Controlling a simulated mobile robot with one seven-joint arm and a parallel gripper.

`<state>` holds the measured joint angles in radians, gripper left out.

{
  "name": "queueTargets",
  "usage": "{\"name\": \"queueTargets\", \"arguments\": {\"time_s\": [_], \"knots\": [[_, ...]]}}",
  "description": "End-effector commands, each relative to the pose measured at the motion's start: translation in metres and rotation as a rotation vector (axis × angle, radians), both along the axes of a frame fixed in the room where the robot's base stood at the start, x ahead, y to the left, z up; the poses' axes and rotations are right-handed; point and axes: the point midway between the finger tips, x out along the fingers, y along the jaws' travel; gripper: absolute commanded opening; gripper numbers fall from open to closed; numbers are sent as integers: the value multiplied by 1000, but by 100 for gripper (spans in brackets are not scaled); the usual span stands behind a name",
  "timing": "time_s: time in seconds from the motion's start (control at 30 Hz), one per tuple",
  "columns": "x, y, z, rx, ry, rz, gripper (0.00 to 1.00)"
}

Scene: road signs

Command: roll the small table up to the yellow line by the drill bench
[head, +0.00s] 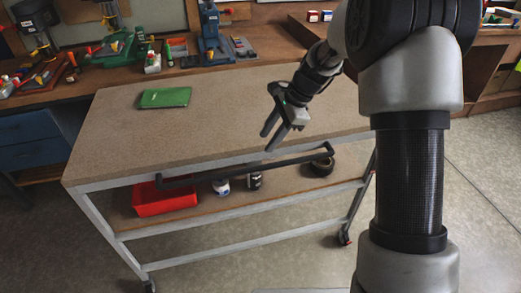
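The small table (230,105) is a wheeled cart with a speckled tan top, a grey metal frame and a lower shelf. A black handle bar (225,173) runs along its near side, below the top's edge. My gripper (267,142) points down with its two fingers apart and nothing between them. In the picture its tips lie just above the bar, right of the bar's middle; I cannot tell how far off in depth. A caster (344,238) shows at the right leg. The yellow line is not visible.
A green book (165,97) lies on the table top. The lower shelf holds a red bin (165,197), two small containers and a black tape roll (322,166). A tool-covered workbench (190,79) stands close behind. Grey floor (490,190) is open at right.

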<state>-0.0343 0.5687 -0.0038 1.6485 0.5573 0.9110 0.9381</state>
Motion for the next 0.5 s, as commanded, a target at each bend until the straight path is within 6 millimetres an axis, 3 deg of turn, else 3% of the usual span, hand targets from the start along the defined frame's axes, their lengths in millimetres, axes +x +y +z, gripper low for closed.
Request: {"name": "queueTargets", "arguments": {"time_s": [0.2,0.5], "knots": [[-1,-13,28,0,-2,-2,36],[-3,-16,34,0,0,-1,36]]}}
